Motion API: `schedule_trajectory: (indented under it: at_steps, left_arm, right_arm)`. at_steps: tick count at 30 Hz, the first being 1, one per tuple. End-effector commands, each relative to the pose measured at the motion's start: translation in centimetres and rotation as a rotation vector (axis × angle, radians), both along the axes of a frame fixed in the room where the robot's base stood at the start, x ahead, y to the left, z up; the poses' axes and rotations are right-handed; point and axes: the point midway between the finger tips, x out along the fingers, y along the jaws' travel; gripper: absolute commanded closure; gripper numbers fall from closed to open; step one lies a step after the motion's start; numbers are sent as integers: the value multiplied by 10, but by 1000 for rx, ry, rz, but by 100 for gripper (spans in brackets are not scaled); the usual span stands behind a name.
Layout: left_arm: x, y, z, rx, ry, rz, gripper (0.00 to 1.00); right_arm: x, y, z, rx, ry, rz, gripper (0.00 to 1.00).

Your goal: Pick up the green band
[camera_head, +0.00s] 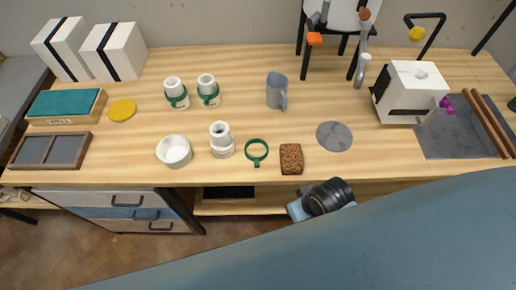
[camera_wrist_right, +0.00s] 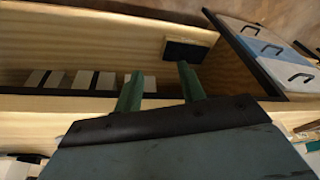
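A loose green band (camera_head: 256,152) lies on the wooden table near its front edge in the head view, with a small tab at its lower side. It sits between a white stacked cup piece (camera_head: 221,140) and a brown sponge-like block (camera_head: 291,159). Two white cups (camera_head: 174,87) (camera_head: 207,84) farther back each have a green band around them. My right gripper (camera_wrist_right: 160,88) shows in the right wrist view with its two green fingers apart and nothing between them. The green band is not seen in that view. My left gripper is not in view.
A white bowl (camera_head: 174,152) and a grey disc (camera_head: 334,136) flank the middle group. A grey-blue mug (camera_head: 277,91) stands behind. My arm covers the lower right of the head view. Drawers (camera_wrist_right: 275,48) and a wooden shelf show in the right wrist view.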

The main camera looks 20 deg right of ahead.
Motion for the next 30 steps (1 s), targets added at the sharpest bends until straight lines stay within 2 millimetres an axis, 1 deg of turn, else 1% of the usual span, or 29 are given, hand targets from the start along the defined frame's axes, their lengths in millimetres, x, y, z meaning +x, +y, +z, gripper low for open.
schedule_trajectory:
  at_steps: [1, 2, 3, 4, 6, 9, 12, 15, 17, 19, 22, 27, 30]
  left_arm:
    - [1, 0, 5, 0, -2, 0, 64]
    - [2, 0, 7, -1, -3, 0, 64]
    - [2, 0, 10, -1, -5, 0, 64]
    - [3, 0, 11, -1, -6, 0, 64]
    - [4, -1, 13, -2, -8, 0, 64]
    - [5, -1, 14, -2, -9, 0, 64]
    - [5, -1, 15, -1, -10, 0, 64]
    - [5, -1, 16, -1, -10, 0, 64]
    - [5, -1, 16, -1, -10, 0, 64]
    - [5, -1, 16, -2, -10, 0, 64]
    - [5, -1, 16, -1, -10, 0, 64]
    - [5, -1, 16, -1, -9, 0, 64]
    - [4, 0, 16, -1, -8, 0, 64]
  right_arm:
    - [10, 9, 28, 25, -21, 2, 60]
    - [16, 16, 43, 43, -28, 2, 60]
    - [25, 28, 66, 77, -39, 5, 60]
    - [31, 38, 81, 103, -40, 7, 60]
    - [41, 57, 101, 150, -31, 12, 60]
    - [53, 82, 121, 201, -9, 20, 60]
    - [63, 103, 135, 234, 26, 27, 60]
    - [75, 119, 145, 242, 72, 23, 60]
    - [83, 126, 148, 235, 105, 10, 60]
    - [92, 129, 150, 212, 146, -17, 60]
    - [109, 125, 152, 161, 198, -84, 60]
    - [139, 102, 156, 58, 255, -245, 60]
    - [152, 88, 160, 11, 271, -334, 60]
